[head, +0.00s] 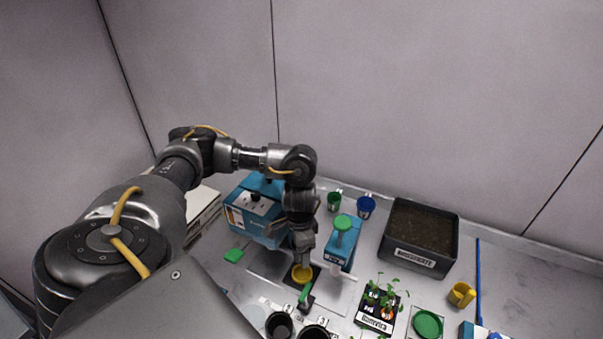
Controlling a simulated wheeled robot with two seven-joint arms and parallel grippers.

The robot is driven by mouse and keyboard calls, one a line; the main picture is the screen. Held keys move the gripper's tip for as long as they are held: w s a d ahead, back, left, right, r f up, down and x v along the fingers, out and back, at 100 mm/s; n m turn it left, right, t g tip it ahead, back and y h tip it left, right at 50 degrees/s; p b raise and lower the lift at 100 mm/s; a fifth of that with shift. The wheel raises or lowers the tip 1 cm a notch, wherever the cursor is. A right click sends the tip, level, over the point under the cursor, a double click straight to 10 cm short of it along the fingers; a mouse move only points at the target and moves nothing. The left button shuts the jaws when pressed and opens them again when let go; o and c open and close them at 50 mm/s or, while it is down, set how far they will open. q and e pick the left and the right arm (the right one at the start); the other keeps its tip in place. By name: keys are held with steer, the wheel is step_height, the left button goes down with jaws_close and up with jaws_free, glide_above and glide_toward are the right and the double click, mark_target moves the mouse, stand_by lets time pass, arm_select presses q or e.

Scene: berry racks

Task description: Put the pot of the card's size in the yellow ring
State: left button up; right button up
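The yellow ring (302,274) lies on a dark square on the bench, and part of it is hidden by my gripper. My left gripper (303,260) points straight down just above the ring; its fingertips are too small to tell if they are open or hold anything. Two dark round pots (280,326) and (315,332) stand at the bottom edge, partly cut off, with small number labels beside them. No size card can be made out clearly. My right gripper is out of view.
A blue box (250,211) stands left of the gripper, and a blue carton (342,247) with a green top stands right. A dark soil tray (419,236), green cup (334,200), blue cup (366,206), yellow mug (461,294), green disc (428,324) and seedlings (383,296) are also on the bench.

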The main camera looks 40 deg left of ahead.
arm_select(q)
steer(key=f, duration=0.3)
steer(key=shift+w+a+f, duration=0.15)
steer(key=shift+w+a, duration=0.15)
steer(key=f, duration=0.2)
steer(key=f+b, duration=0.1)
steer(key=shift+s+d+f, duration=0.15)
steer(key=shift+d+f, duration=0.1)
steer(key=shift+f, duration=0.1)
steer(key=shift+a+f, duration=0.15)
steer(key=shift+f, duration=0.6)
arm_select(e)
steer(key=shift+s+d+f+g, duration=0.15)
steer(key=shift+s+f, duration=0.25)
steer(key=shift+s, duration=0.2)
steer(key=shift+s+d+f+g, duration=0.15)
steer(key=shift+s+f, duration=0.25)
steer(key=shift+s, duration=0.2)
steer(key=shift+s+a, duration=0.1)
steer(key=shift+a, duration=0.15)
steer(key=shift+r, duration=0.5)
arm_select(q)
steer(key=shift+f, duration=0.55)
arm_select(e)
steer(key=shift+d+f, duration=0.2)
